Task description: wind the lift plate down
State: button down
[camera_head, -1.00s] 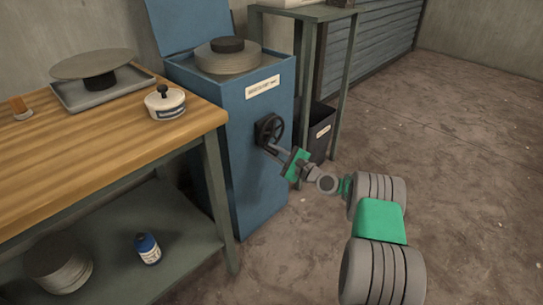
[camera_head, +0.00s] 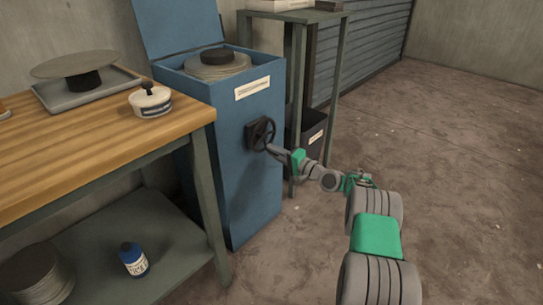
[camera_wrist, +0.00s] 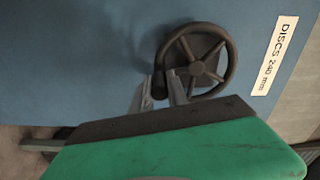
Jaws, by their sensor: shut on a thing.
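A blue cabinet (camera_head: 240,170) with a raised lid holds a stack of grey discs (camera_head: 217,68) with a dark round piece (camera_head: 216,56) on top. A dark spoked handwheel (camera_head: 262,133) is on the cabinet's side and shows large in the wrist view (camera_wrist: 203,62). My gripper (camera_wrist: 160,84) is shut on the handwheel's crank knob (camera_wrist: 159,86), at the wheel's lower left in the wrist view.
A wooden workbench (camera_head: 95,145) with a disc on a tray (camera_head: 50,98) and a white pot (camera_head: 150,103) stands left. A dark bin (camera_head: 310,135) and a metal stand (camera_head: 292,100) are behind. The floor at right is clear.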

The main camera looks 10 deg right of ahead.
aim_at(266, 121)
jog(key=d+n, duration=0.1)
jog(key=n, duration=0.1)
jog(key=w+d+r+n, duration=0.1)
jog(key=n, duration=0.2)
jog(key=w+d+r+n, duration=0.1)
jog(key=n, duration=0.2)
jog(key=shift+r, duration=0.15)
jog(key=a+r+n, duration=0.1)
jog(key=r+n, duration=0.2)
jog(key=n, duration=0.4)
jog(key=s+r+n, duration=0.1)
jog(key=r+n, duration=0.2)
jog(key=n, duration=0.5)
jog(key=a+r+n, duration=0.1)
jog(key=r+n, duration=0.2)
jog(key=n, duration=0.4)
jog(key=shift+s+a+r, duration=0.15)
jog(key=shift+s+a, duration=0.2)
jog(key=shift+s+a+n, duration=0.15)
jog(key=shift+a+n, duration=0.05)
jog(key=shift+n, duration=0.45)
jog(key=shift+s+a+n, duration=0.15)
jog(key=shift+a+n, duration=0.05)
jog(key=shift+n, duration=0.45)
